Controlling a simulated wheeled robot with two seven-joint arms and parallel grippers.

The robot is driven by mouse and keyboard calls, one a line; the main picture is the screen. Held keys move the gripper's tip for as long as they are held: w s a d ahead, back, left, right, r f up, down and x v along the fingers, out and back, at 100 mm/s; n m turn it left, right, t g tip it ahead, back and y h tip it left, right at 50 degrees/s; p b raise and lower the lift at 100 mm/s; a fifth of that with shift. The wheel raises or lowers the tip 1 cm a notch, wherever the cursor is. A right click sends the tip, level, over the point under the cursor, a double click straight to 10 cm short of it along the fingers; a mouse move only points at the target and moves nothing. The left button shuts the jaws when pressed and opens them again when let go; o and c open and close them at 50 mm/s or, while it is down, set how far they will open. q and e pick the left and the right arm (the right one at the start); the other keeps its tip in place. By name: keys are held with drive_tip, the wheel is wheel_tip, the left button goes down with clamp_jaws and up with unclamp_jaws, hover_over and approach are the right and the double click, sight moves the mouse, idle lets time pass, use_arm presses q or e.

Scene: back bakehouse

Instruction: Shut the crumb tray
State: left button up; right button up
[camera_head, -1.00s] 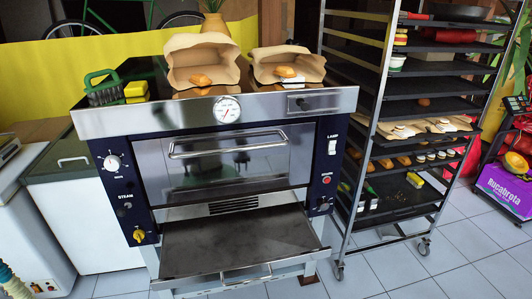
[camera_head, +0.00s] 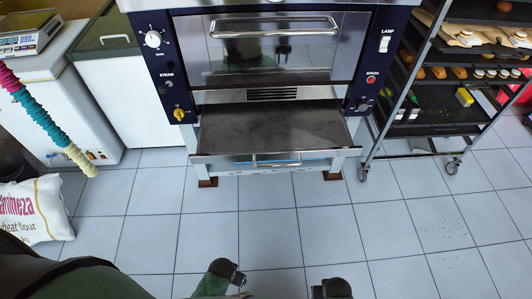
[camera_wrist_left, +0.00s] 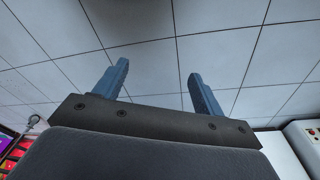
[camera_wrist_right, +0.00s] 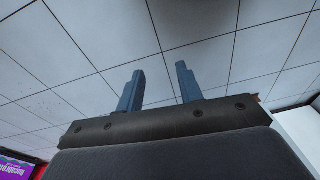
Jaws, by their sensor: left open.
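The crumb tray (camera_head: 270,128) is a dark flat tray with a metal front edge, sticking out toward me from the lower part of the oven (camera_head: 180,70). A metal handle (camera_head: 277,163) runs along the middle of its front. Nothing lies on the tray. My left gripper (camera_wrist_left: 158,70) is open and empty, its blue fingers wide apart over floor tiles in its wrist view. My right gripper (camera_wrist_right: 160,70) is also open and empty, its fingers closer together. Neither gripper touches the tray. The tray does not show in the wrist views.
A wheeled rack (camera_head: 402,110) with breads stands to the right of the oven. A white freezer (camera_head: 55,105) and a flour sack (camera_head: 30,212) are at the left. A coloured twisted pole (camera_head: 40,118) hangs there. The tiled floor (camera_head: 270,225) before the tray is clear.

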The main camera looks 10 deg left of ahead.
drive_tip(key=shift+d, duration=0.25)
